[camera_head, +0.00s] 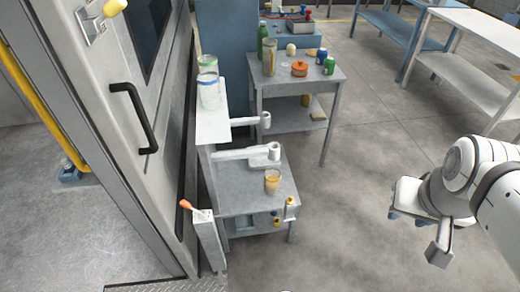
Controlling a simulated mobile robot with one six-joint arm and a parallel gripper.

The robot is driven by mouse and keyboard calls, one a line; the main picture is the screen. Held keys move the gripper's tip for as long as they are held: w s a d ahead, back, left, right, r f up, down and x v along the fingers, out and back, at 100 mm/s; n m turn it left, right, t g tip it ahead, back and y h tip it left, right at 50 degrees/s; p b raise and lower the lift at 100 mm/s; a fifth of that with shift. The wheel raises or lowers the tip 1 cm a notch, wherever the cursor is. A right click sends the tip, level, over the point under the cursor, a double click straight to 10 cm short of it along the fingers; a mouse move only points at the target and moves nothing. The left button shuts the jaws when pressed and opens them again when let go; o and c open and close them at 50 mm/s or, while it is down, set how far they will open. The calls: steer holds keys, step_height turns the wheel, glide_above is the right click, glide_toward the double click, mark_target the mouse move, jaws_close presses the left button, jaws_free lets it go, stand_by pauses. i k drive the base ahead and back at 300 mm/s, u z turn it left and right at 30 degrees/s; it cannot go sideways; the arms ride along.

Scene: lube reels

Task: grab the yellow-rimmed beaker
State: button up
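A small clear beaker with a yellow-orange band near its top (272,181) stands upright on the lower grey table (238,198) in the middle of the head view. It looks like the yellow-rimmed beaker. My gripper (408,217) is at the right, out over the floor, well apart from the beaker and to its right. Its fingers are small and partly hidden by the white housing, so I cannot tell whether it is open or shut. Nothing is visibly held.
Two other beakers, one blue-rimmed (208,92) and one green-rimmed (207,65), stand on a higher white shelf (212,124). White brackets (245,154) project near the beaker. A back table (290,91) holds bottles and an orange pot (299,68). Floor between table and arm is clear.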

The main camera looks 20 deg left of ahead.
mark_target(272, 177)
steer(key=u, duration=0.6)
steer(key=i, duration=0.85)
steer(key=u, duration=0.35)
steer(key=k, duration=0.95)
steer(key=u, duration=0.15)
steer(key=i, duration=0.95)
steer(key=z, duration=0.1)
